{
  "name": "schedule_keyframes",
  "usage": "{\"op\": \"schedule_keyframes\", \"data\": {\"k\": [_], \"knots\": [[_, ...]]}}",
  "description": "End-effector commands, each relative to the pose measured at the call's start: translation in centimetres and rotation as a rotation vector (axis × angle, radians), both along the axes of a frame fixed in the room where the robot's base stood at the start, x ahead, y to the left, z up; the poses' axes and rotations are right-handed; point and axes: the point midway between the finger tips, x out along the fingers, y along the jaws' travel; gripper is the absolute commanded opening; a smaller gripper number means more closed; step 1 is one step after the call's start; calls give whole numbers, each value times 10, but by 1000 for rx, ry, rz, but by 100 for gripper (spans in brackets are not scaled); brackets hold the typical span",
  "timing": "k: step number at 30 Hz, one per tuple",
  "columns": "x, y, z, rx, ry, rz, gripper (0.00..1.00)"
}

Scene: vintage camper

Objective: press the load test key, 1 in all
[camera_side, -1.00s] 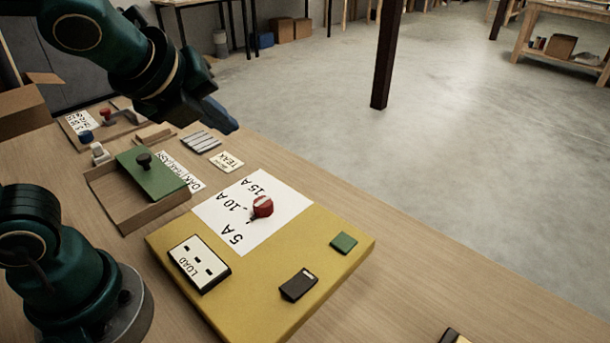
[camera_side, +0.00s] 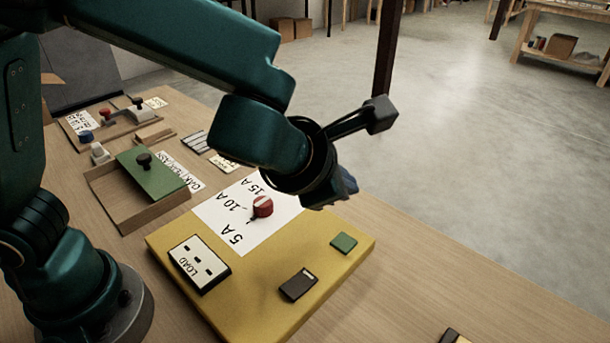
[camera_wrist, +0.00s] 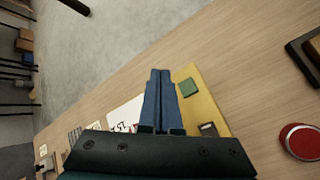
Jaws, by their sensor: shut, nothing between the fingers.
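A yellow panel (camera_side: 235,310) lies on the wooden bench. It carries a green square key (camera_side: 344,243), a black rocker switch (camera_side: 298,284), a socket marked LOAD (camera_side: 199,264) and a red knob (camera_side: 262,207) on a white 5 A, 10 A, 15 A scale. No label shows on the green key. My gripper (camera_side: 347,183) is above the panel's far edge, apart from the key; its fingers are mostly hidden behind the wrist. In the wrist view, my gripper (camera_wrist: 160,75) is shut and empty, with the green key (camera_wrist: 188,88) just right of its fingertips.
A wooden tray with a green lid (camera_side: 150,172) stands left of the panel. Further back are a board with coloured knobs (camera_side: 104,118) and several grey strips (camera_side: 194,142). A round red object (camera_wrist: 301,141) shows at right in the wrist view.

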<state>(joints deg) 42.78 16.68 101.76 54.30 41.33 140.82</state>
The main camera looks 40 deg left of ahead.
Motion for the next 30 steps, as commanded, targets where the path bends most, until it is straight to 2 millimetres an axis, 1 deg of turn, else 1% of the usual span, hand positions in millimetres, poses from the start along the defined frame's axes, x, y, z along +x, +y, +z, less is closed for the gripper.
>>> {"op": "schedule_keyframes", "data": {"k": [7, 11, 14, 24, 30], "knots": [[0, 1, -1, 0, 0, 2, 0], [0, 1, -8, 2, 1, 3, 0], [0, 1, -19, 4, 2, 2, 0], [-1, 1, -65, 2, 4, 1, 0], [0, 1, -82, 2, 2, 3, 0]]}}
